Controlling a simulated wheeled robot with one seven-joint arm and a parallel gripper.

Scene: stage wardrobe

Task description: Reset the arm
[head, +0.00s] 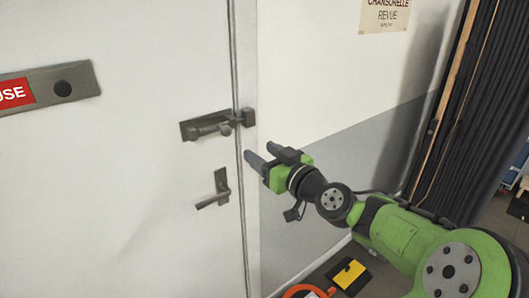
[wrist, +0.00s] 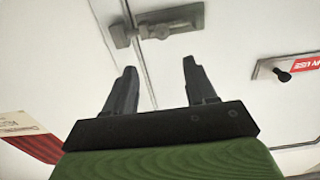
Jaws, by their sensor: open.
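My green arm reaches in from the lower right in the head view. My gripper (head: 262,156) is open and empty, just right of the white door (head: 130,150) and its frame edge. In the wrist view the two dark fingers of my gripper (wrist: 158,85) stand apart with nothing between them. A grey sliding bolt (head: 215,125) is mounted on the door at the frame, up and left of my fingertips. The bolt also shows beyond the fingers in the wrist view (wrist: 155,28), apart from them.
A lever handle (head: 215,192) is below the bolt. A grey plate with a red label and dark knob (head: 63,88) is at left. A dark pleated curtain (head: 455,120) hangs at right. Orange and yellow-black items (head: 347,273) lie on the floor below my arm. A poster (head: 385,14) is on the wall.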

